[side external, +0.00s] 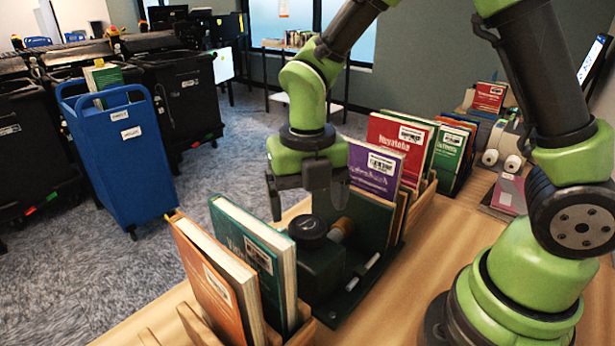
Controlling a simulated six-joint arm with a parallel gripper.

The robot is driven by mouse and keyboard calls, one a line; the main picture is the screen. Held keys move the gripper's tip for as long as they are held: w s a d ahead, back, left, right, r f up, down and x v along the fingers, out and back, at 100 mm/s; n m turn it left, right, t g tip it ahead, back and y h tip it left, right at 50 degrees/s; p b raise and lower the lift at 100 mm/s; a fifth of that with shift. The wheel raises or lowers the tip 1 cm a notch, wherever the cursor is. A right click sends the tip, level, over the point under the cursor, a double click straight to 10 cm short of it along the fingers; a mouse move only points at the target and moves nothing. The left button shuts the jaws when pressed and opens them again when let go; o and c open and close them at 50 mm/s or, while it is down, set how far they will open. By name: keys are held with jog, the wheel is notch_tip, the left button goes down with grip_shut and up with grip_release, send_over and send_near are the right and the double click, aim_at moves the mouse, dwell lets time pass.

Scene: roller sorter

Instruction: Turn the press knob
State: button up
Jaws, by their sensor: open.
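The press (322,268) is a dark green and black device on the wooden table, between the rows of books. Its knob (308,229) looks like a round black cap on top of the left block. A brown cylindrical part (342,228) sits just right of the knob. My gripper (307,198) points down above the knob, with its fingers apart and nothing between them. One finger is to the left of the knob and the other to the right, in front of the press's upright plate. The fingertips appear higher than the knob; I cannot tell the exact gap.
A teal book (258,258) and an orange book (216,282) stand in a wooden rack at front left. A purple book (373,170) and a red book (400,145) stand behind the press. The table (436,238) is clear to its right. A blue cart (122,165) stands on the floor.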

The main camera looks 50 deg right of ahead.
aim_at(310, 224)
notch_tip(310, 224, up, 5)
jog(key=shift+r, duration=0.1)
dwell(0.3)
jog(key=s+d+r+m+t+y, duration=0.1)
jog(key=s+r+m+t, duration=0.2)
jog(key=m, duration=1.3)
jog(key=s+d+r+m+t+y, duration=0.1)
jog(key=s+r+m+t, duration=0.3)
jog(key=s+m, duration=0.6)
notch_tip(310, 224, up, 3)
jog(key=d+m, duration=0.1)
jog(key=m, duration=0.6)
jog(key=shift+d+m, duration=0.15)
jog(key=shift+m, duration=0.15)
